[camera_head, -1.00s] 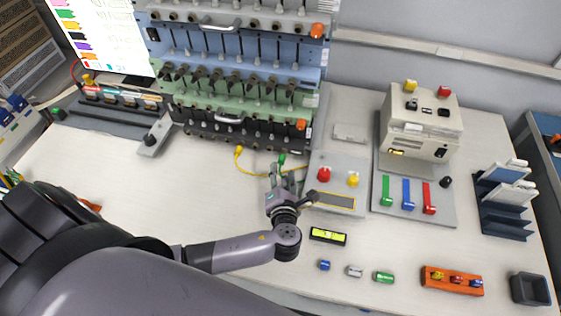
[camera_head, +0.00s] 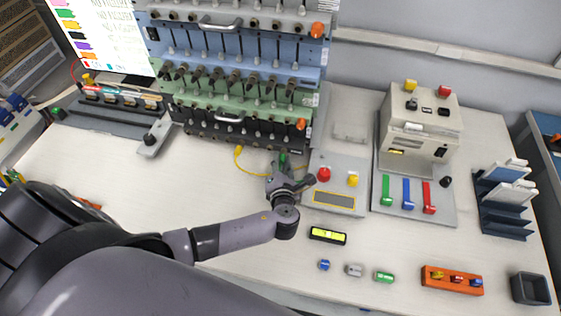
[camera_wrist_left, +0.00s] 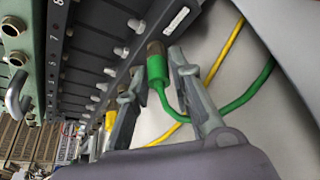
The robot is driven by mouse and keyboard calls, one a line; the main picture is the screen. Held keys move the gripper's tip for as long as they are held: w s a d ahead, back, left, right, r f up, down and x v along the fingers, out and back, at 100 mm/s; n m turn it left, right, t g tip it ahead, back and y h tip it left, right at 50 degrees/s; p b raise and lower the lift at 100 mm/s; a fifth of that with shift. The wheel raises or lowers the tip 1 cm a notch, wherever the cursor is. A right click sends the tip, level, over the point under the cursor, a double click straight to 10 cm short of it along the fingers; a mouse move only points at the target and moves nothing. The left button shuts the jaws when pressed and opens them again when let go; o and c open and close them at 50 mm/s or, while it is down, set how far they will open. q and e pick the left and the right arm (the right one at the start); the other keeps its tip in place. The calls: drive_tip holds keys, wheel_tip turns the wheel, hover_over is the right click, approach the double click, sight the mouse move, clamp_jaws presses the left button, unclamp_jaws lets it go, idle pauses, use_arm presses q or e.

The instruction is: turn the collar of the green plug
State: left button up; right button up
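The green plug (camera_wrist_left: 157,68) points up in the left wrist view, with a brownish metal collar (camera_wrist_left: 155,47) at its upper end by the dark lower panel. A green cable curves down from it to the right. In the head view the green plug (camera_head: 283,157) shows small at the rack's lower edge. My left gripper (camera_wrist_left: 158,68) has one finger on each side of the plug. The fingers look apart, with a narrow gap to the plug; contact is not clear. It also shows in the head view (camera_head: 282,168). My right gripper is not in view.
A yellow plug (camera_head: 238,151) with a yellow cable lies left of the gripper; the cable passes behind the fingers. The rack (camera_head: 240,85) rises just beyond. A box with red and yellow buttons (camera_head: 335,203) stands close right.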

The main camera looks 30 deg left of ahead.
use_arm(q)
clamp_jaws()
